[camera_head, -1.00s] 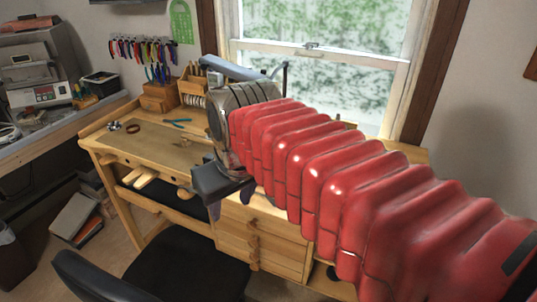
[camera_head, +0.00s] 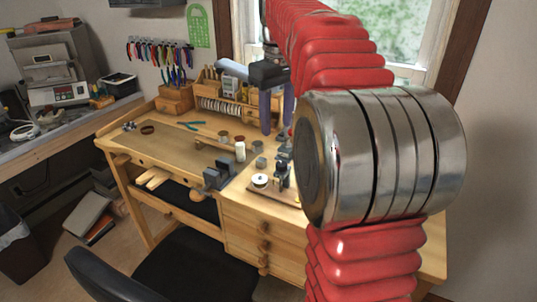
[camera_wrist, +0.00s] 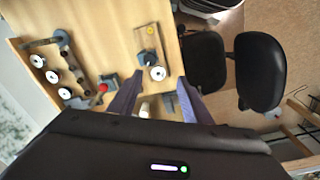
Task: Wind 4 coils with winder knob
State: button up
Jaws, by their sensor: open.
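A small wooden board (camera_head: 273,191) on the bench top carries a dark upright device and a white spool (camera_head: 260,180). This looks like the coil winder. In the wrist view the board (camera_wrist: 141,36) also shows a yellow disc (camera_wrist: 151,30), the dark device (camera_wrist: 148,58) and the white spool (camera_wrist: 158,73). I cannot make out the knob or any wound wire. My gripper (camera_head: 277,128) is above the bench, with its fingers pointing down and apart. In the wrist view my gripper (camera_wrist: 160,79) is open and empty, with the spool showing between its fingertips.
The wooden workbench (camera_head: 170,165) has a grey block (camera_head: 220,173) near its front edge and a tool rack (camera_head: 228,107) behind. In the wrist view several spools (camera_wrist: 52,76) and a red-topped tool (camera_wrist: 107,80) stand left. A black chair (camera_head: 190,265) is in front.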

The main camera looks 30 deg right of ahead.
aim_at(282, 164)
jog(key=d, duration=0.1)
jog(key=w+d, duration=0.1)
jog(key=d, duration=0.1)
jog(key=shift+g, duration=0.3)
jog(key=shift+f, duration=0.1)
notch_tip(282, 164, down, 14)
jog(key=shift+r, duration=0.15)
dwell(0.5)
jog(key=shift+c, duration=0.2)
jog(key=c, duration=0.9)
jog(key=shift+w+a, duration=0.1)
jog(key=shift+a, duration=0.2)
jog(key=shift+c, duration=0.5)
jog(key=shift+d, duration=0.15)
